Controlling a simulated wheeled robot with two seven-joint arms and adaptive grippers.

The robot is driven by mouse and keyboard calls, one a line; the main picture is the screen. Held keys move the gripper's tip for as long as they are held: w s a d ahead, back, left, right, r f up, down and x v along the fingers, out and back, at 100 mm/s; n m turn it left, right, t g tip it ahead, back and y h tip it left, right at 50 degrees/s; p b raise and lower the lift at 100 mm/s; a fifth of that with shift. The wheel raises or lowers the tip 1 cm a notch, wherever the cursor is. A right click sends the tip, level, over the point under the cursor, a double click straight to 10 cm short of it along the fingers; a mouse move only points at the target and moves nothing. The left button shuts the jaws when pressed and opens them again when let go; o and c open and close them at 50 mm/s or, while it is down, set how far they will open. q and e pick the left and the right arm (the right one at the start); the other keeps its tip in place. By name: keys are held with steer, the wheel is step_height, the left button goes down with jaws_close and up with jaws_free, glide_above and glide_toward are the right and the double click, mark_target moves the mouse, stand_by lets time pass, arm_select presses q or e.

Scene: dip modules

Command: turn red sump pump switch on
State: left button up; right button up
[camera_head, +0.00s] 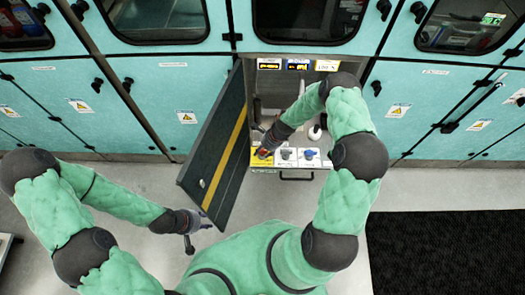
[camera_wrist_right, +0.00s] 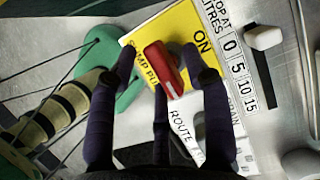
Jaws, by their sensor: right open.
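The red sump pump switch (camera_wrist_right: 165,70) sits on a yellow label (camera_wrist_right: 187,35) that reads "ON" at one end. In the right wrist view the switch lies slanted between the fingers of my right gripper (camera_wrist_right: 160,62), which is open around it; I cannot tell whether the fingers touch it. In the head view my right gripper (camera_head: 265,145) reaches into the open cabinet at the panel's left end, and partly covers the switch there. My left gripper (camera_head: 195,228) hangs low, left of the cabinet door, away from the panel; its finger opening is too small to tell.
The dark cabinet door (camera_head: 217,150) with a yellow stripe stands open, between my left gripper and the panel. Grey (camera_head: 287,153) and blue (camera_head: 309,154) knobs sit right of the switch. A green part (camera_wrist_right: 98,65) and a ribbed hose (camera_wrist_right: 60,112) show beside the panel.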

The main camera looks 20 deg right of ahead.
jaws_close()
